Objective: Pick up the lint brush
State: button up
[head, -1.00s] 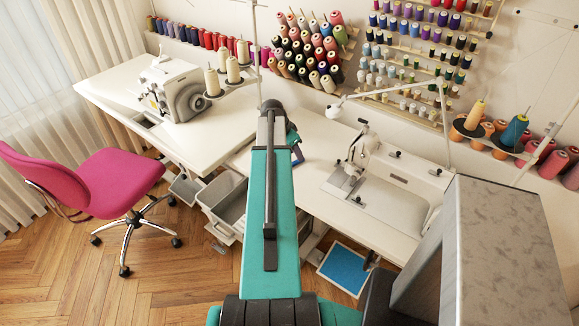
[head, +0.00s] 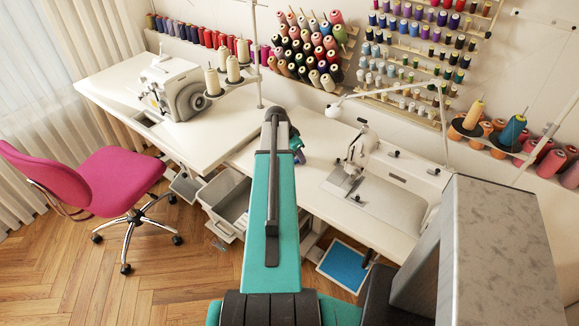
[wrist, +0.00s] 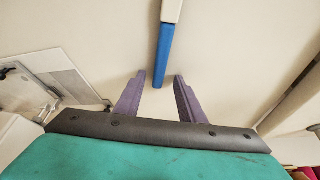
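The lint brush (wrist: 165,55) shows in the wrist view as a long narrow thing with a blue handle and a pale part at the top edge, where it is cut off. It lies on the white table. My gripper (wrist: 160,76) is open, with two purple fingers. The blue handle's end appears between the fingertips, with a gap on each side; I cannot tell the height between them. In the head view my arm hides the brush, and only a bit of my gripper (head: 299,152) shows beside the arm's end.
A white sewing machine (head: 363,150) stands right of my arm, and its metal plate (wrist: 58,85) shows at left in the wrist view. An overlocker (head: 180,93) stands on the left table. Thread racks (head: 420,60) line the wall. A pink chair (head: 120,180) stands at left.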

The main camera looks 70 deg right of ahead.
jog(key=shift+f, duration=0.1)
dwell(0.3)
grip_shut()
dwell(0.4)
